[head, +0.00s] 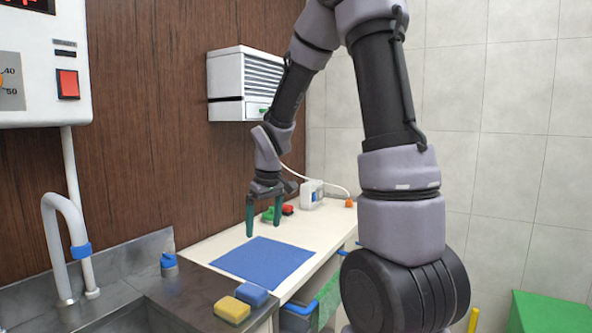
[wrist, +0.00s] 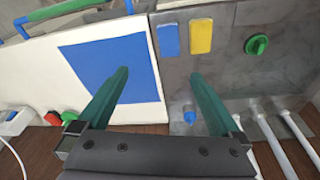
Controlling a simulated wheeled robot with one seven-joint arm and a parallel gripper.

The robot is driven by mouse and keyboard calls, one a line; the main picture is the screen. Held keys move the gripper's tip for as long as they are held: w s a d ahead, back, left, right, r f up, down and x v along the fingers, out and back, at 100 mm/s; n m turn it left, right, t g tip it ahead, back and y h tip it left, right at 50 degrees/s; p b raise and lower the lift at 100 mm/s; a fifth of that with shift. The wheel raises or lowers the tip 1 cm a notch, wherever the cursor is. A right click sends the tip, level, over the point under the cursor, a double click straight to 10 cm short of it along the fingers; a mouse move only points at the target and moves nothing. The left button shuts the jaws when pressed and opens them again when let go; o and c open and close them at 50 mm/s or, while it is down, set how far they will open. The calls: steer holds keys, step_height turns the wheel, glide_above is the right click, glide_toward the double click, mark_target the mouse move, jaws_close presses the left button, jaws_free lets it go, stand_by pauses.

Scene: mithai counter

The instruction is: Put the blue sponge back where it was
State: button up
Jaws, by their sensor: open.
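The blue sponge (head: 251,294) lies flat on the grey metal sink surround, right beside a yellow sponge (head: 232,310). In the wrist view the blue sponge (wrist: 168,40) and the yellow sponge (wrist: 201,37) lie side by side near the edge where the metal meets the white counter. My gripper (head: 263,229) is above the far part of the white counter, behind the blue mat, with its two green fingers apart and nothing between them. In the wrist view my gripper (wrist: 160,85) shows its fingers wide open, and both sponges are beyond the fingertips.
A blue mat (head: 262,261) lies on the white counter (head: 207,250). A green object (head: 268,214) and a red one (head: 288,209) are near the wall. The sink tap (head: 66,235) and a small blue-topped knob (head: 169,262) stand left. A green bin (head: 548,312) is at right.

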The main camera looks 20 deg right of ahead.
steer(key=s+d+r+m+t+y, duration=0.1)
steer(key=s+r+m+t, duration=0.3)
steer(key=s+r, duration=1.4)
steer(key=d+r+m, duration=0.1)
steer(key=m, duration=0.3)
steer(key=shift+s+d+m+t+y, duration=0.2)
steer(key=shift+d+m+t+y, duration=0.1)
steer(key=shift+t, duration=0.1)
